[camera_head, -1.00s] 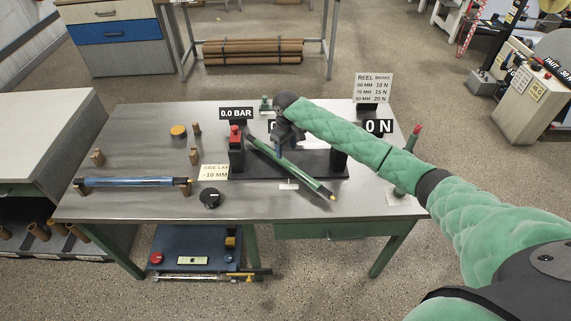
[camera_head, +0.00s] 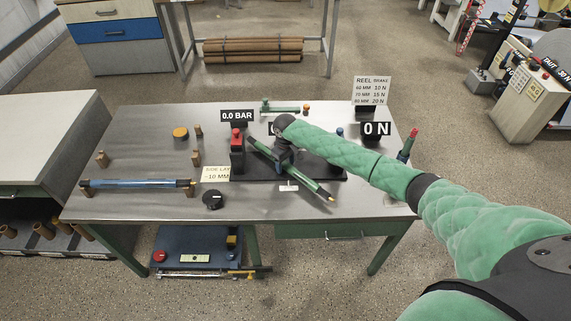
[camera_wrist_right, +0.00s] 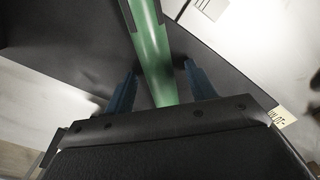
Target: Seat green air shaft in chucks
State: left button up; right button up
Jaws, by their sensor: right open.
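The green air shaft (camera_head: 318,188) lies diagonally across the black chuck stand (camera_head: 243,172), its near end sticking out past the stand's front edge at the right. The red-topped chuck post (camera_head: 237,155) stands at the stand's left end; the right end is partly behind my arm. My right gripper (camera_head: 283,164) is low over the shaft's middle. In the right wrist view, its two blue fingers (camera_wrist_right: 160,76) are apart, with the shaft (camera_wrist_right: 152,50) running between them and gaps on both sides. My left gripper is out of view.
A blue shaft (camera_head: 135,183) rests on wooden supports at the table's left. A black knob (camera_head: 212,201) and a side-lay card (camera_head: 215,174) are left of the stand. A green tool (camera_head: 280,109) lies behind it. The front table strip is mostly clear.

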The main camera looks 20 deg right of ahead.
grip_shut()
jog(key=shift+w+r, duration=0.1)
jog(key=shift+r, duration=0.05)
dwell(0.4)
